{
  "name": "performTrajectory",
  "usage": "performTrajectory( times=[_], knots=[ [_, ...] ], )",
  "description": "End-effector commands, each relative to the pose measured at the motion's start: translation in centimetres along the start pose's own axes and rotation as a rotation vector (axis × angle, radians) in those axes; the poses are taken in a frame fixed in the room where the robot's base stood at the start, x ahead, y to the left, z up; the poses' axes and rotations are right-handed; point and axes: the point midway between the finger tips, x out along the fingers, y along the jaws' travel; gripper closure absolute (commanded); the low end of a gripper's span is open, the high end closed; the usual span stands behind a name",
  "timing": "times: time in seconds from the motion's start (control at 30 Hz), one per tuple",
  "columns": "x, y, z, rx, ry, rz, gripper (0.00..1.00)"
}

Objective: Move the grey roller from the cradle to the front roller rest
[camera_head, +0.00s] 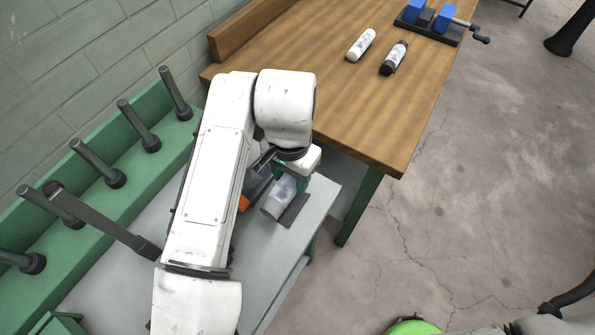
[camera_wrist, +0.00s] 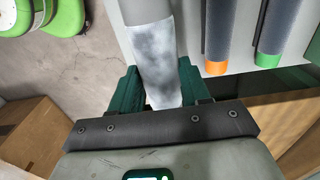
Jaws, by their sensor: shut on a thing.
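The grey roller (camera_head: 273,207) is a pale cylinder with a mottled, lighter band. In the wrist view the roller (camera_wrist: 158,55) runs up between the two dark green fingers of my gripper (camera_wrist: 159,85). The fingers are shut on it from both sides. In the head view my gripper (camera_head: 288,182) is mostly hidden by my arm, at the right end of a grey tabletop (camera_head: 252,262). A dark strip (camera_head: 294,210) lies right of the roller; I cannot tell whether it is a support or a shadow. I cannot tell which fixture is the cradle or the front rest.
Two dark cylinders with an orange end (camera_wrist: 216,67) and a green end (camera_wrist: 268,60) lie beside the roller. A green rack (camera_head: 115,200) with several pegs stands left.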

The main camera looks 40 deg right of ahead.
Motion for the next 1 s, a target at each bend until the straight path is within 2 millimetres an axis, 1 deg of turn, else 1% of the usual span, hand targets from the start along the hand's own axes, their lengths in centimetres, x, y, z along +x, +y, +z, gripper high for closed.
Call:
performTrajectory(
  times=[1.0],
  knots=[
    [6.3, 0.1, 0.0, -0.001, 0.000, 0.000, 0.89]
  ],
)
